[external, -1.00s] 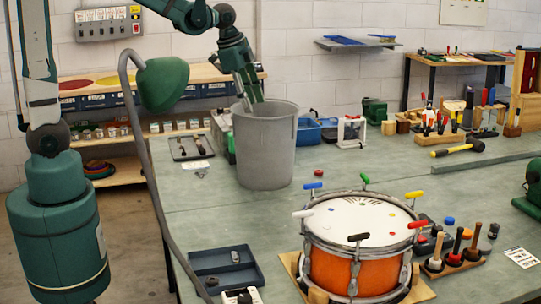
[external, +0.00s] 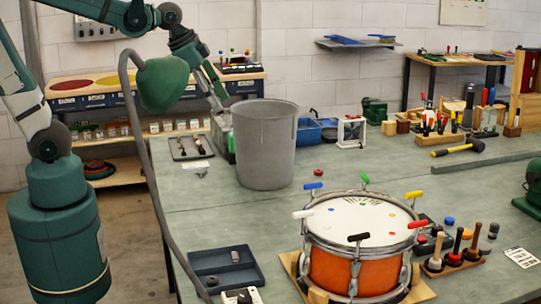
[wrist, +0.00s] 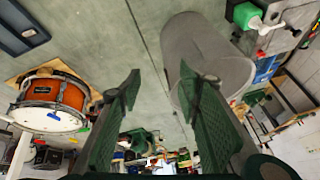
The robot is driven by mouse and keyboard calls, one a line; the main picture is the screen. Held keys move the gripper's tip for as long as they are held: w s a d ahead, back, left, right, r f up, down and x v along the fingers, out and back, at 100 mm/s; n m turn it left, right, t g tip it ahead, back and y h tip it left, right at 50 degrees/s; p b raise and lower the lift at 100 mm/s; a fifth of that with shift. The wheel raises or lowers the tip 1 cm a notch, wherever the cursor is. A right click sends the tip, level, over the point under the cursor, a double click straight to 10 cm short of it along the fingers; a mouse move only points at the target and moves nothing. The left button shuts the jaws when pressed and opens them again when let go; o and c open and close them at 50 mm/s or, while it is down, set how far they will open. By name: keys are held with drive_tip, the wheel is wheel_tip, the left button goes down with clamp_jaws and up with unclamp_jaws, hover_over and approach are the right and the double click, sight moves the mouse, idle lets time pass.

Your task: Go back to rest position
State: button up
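My gripper (external: 216,92) hangs in the air just left of the tall grey bin (external: 266,150) in the external view. In the wrist view its two green fingers are spread wide apart with nothing between them (wrist: 160,88), so it is open and empty. The grey bin also shows in the wrist view (wrist: 205,50), behind and right of the right finger. The bin stands upright on the bench (external: 205,225). Its inside cannot be seen in the external view.
An orange snare drum (external: 352,270) with coloured keys around its rim stands at the front. A green lamp (external: 163,84) on a bent stand rises close to my arm. A dark tray (external: 226,268) and a flat tool tray (external: 190,147) lie on the bench's left side.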

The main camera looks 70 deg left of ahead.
drive_tip(key=s+d+f+n+t+b, duration=0.1)
drive_tip(key=s+d+f+n, duration=0.1)
drive_tip(key=s, duration=0.9)
drive_tip(key=shift+d+f+n+t, duration=0.4)
drive_tip(key=shift+d+n, duration=0.5)
drive_tip(key=shift+d, duration=0.25)
drive_tip(key=shift+s, duration=0.1)
